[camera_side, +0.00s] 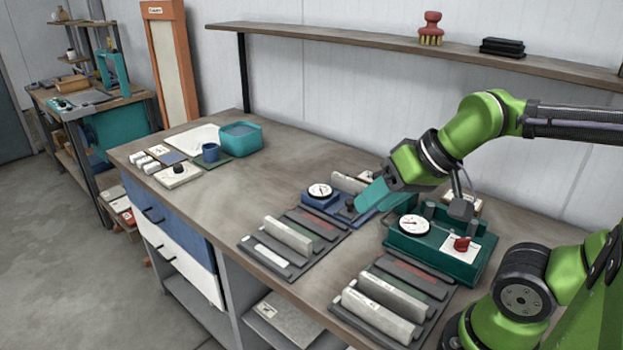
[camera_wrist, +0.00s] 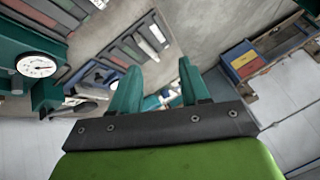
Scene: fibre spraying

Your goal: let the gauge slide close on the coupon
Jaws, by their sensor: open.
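The blue gauge (camera_side: 321,197) with a round white dial stands on the bench in the side view, left of my gripper. A black knob (camera_side: 350,204) shows at its right end, beside my fingertips. A pale grey block (camera_side: 348,183), possibly the coupon, shows just behind the gauge; I cannot tell whether the gauge's slide touches it. My gripper (camera_side: 362,204) has teal fingers reaching down to the left at the gauge. In the wrist view, my gripper (camera_wrist: 158,68) has its fingers apart, with the blue gauge (camera_wrist: 95,75) left of them. The slide is mostly hidden by the fingers.
A green device (camera_side: 435,250) with a dial and red knob stands right of my gripper. Racks with grey bars lie in front (camera_side: 270,252) and at front right (camera_side: 345,318). A teal bin (camera_side: 241,139) stands at the back left. The bench middle is clear.

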